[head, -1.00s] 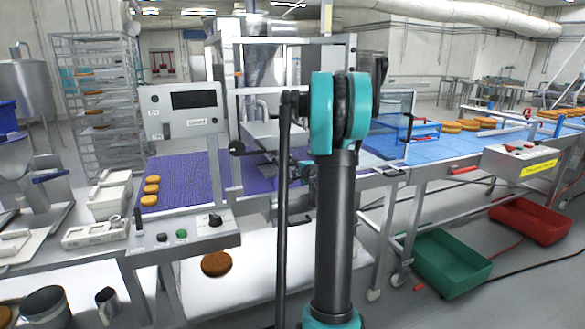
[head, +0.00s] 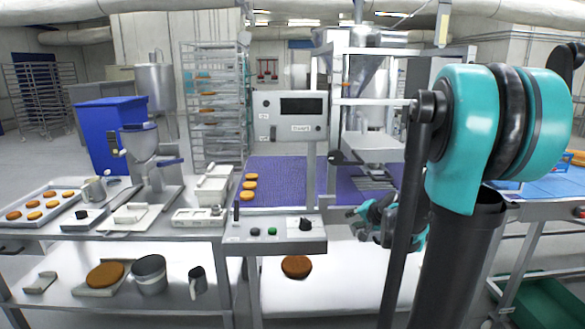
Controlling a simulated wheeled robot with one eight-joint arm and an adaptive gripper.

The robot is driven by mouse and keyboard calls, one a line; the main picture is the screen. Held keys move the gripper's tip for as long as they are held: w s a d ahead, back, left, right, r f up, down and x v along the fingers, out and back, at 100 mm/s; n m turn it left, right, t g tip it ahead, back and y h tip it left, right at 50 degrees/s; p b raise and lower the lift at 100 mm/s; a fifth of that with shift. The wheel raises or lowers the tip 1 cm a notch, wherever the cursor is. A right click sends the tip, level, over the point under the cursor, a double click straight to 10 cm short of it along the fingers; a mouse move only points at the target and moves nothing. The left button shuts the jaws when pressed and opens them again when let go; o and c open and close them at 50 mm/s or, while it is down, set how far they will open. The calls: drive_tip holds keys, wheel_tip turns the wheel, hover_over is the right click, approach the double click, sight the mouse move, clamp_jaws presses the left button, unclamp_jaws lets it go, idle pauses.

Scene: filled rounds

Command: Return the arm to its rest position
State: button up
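My teal and dark arm (head: 505,140) fills the right of the head view, its thick upper link upright and its big joint near the top. My gripper (head: 358,222) shows small and low behind a dark upright bar, in front of the machine with the purple belt. Its fingers point left and seem to hold nothing, but they are too small and partly hidden to tell open from shut.
Three round cakes (head: 250,187) lie on the purple belt (head: 285,172) beside the control box (head: 290,117). At left are a steel table (head: 130,228), a tray of cakes (head: 42,207) and a blue bin (head: 108,138). A green crate (head: 545,305) stands on the floor at right.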

drive_tip(key=s+a+f+n+g+h, duration=0.1)
drive_tip(key=s+f+n+g, duration=0.2)
drive_tip(key=s, duration=1)
drive_tip(key=s+a+f+n+g+h, duration=0.1)
drive_tip(key=s+f+n, duration=0.4)
drive_tip(key=s, duration=0.9)
wheel_tip(320, 180, down, 4)
drive_tip(key=shift+a+r+g+h, duration=0.25)
drive_tip(key=shift+g+h, duration=0.35)
drive_tip(key=shift+g, duration=0.3)
